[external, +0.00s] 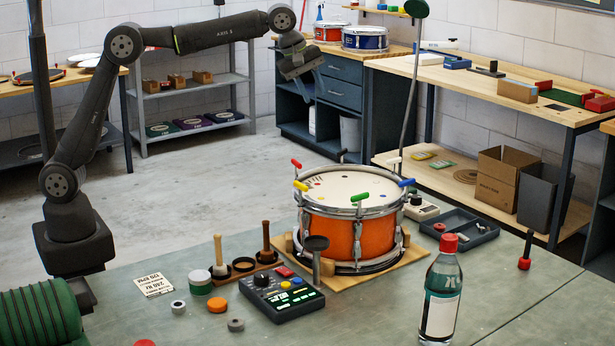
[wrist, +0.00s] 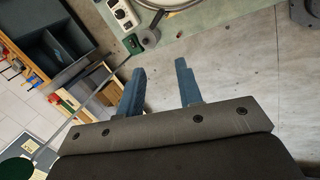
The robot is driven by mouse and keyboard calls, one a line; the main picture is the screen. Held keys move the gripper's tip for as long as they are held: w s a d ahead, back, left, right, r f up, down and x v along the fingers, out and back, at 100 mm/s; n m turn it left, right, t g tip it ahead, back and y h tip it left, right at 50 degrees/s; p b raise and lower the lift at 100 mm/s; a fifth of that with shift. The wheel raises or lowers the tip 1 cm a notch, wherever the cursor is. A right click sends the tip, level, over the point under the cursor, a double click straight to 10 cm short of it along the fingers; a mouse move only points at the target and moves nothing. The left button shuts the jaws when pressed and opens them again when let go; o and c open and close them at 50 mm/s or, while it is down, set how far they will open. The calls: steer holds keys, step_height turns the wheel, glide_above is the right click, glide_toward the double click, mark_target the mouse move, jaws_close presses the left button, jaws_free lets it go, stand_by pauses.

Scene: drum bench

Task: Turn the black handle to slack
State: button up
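An orange drum (external: 350,237) with a white head stands on a wooden board on the bench. Red, yellow, green and blue handles sit around its rim. Part of the drum's rim (wrist: 184,4) shows at that view's top edge.
A control box (external: 281,292), wooden-handled tools (external: 219,257) and small round pots stand left of the drum. A bottle (external: 441,295) stands at the front right. A dark tray (external: 465,228) and a tall lamp pole (external: 409,95) are behind.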

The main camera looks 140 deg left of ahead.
steer(key=shift+w+r+n+t, duration=0.2)
steer(key=shift+r+n+t, duration=0.4)
steer(key=shift+n, duration=0.7)
steer(key=n+g+y, duration=0.8)
steer(key=n, duration=1.6)
glide_toward(346, 153)
steer(key=shift+g, duration=0.3)
steer(key=x, duration=1)
steer(key=shift+s+a+f, duration=0.1)
steer(key=shift+s, duration=0.05)
